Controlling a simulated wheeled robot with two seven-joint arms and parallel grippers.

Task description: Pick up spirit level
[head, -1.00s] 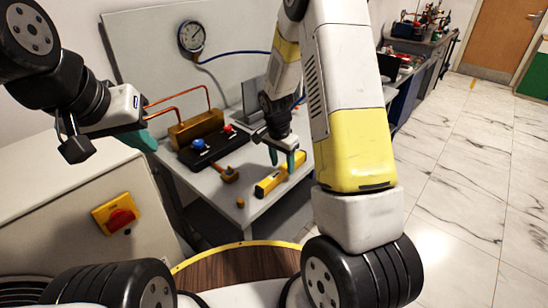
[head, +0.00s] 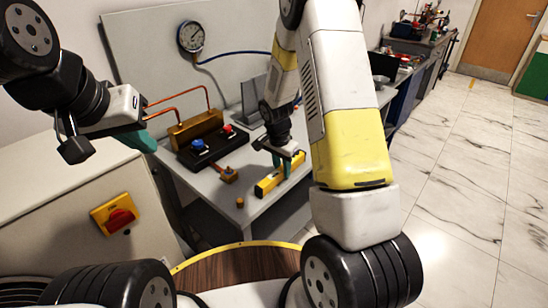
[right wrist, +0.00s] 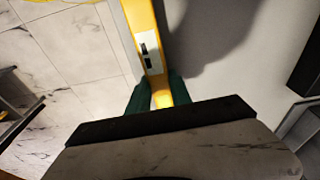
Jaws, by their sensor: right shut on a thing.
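The yellow spirit level (head: 266,187) lies on the grey bench near its right edge. In the right wrist view the spirit level (right wrist: 146,40) runs up from between the fingers, with small dark windows on its face. My right gripper (head: 283,168) is shut on the spirit level, one teal finger on each side; the fingers also show in the wrist view (right wrist: 159,92). I see no clear gap between level and bench. My left gripper (head: 140,139) is at the left, away from the level, its teal fingers partly hidden and their opening unclear.
Behind the level stands a black block (head: 212,147) with blue and red knobs, beside a brass manifold (head: 195,127) with copper pipes. A brass fitting (head: 229,174) and a small brass piece (head: 240,202) lie left of the level. A gauge (head: 191,36) hangs on the back panel.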

